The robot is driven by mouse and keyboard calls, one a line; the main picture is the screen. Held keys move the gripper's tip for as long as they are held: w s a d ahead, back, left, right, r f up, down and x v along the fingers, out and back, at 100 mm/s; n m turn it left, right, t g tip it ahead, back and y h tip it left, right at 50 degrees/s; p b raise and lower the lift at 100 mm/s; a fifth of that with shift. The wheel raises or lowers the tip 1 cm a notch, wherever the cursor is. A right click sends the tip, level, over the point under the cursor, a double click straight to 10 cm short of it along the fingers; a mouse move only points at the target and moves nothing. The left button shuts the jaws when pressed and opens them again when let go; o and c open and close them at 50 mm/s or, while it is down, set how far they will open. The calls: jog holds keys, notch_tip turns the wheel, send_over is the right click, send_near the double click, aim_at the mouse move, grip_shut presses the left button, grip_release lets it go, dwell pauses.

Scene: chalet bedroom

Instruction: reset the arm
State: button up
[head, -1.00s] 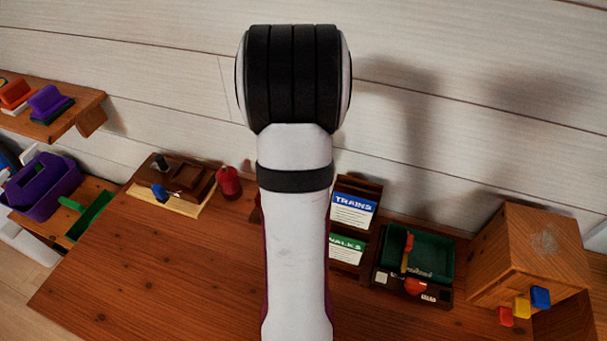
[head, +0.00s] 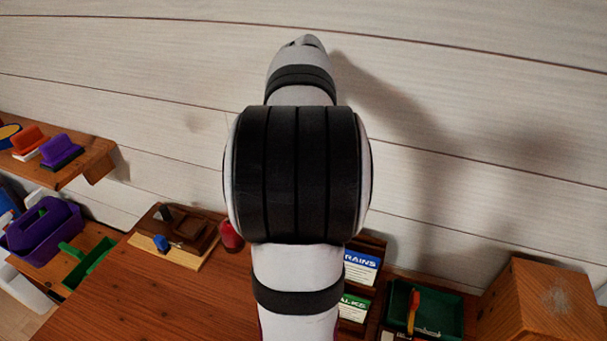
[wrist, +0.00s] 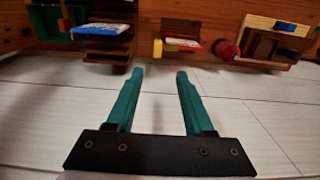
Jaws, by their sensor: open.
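My gripper (wrist: 160,78) shows in the wrist view with its two teal fingers apart and nothing between them. In that view the white plank wall lies behind the fingers, and the desk edge with its objects runs along the top. In the head view my raised arm fills the middle, and my gripper is hidden from that camera. The arm stands in front of the wall (head: 480,110) and covers part of the desk (head: 130,300).
On the desk are a wooden block set (head: 175,235), a red object (head: 231,236), a card rack with a TRAINS card (head: 361,267), a green tray (head: 440,312) and a wooden box (head: 535,305). A shelf (head: 70,170) and a purple caddy (head: 45,230) are at left.

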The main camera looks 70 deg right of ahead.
notch_tip(320, 180, up, 2)
jog(key=shift+r, duration=0.15)
dwell(0.3)
jog(key=w+a+f+n, duration=0.1)
jog(key=w+a+n, duration=0.3)
jog(key=a, duration=0.6)
jog(key=w+a+n, duration=0.2)
jog(key=w+a, duration=0.3)
jog(key=a, duration=0.5)
jog(key=s+a+f+n+y, duration=0.1)
jog(key=s+a+f+n, duration=0.2)
jog(key=a, duration=0.6)
jog(key=s+a+f+n, duration=0.3)
jog(key=s+a+f, duration=0.1)
jog(key=a, duration=0.6)
jog(key=shift+s+f+y, duration=0.2)
jog(key=shift+s+y, duration=0.2)
jog(key=shift+s, duration=0.4)
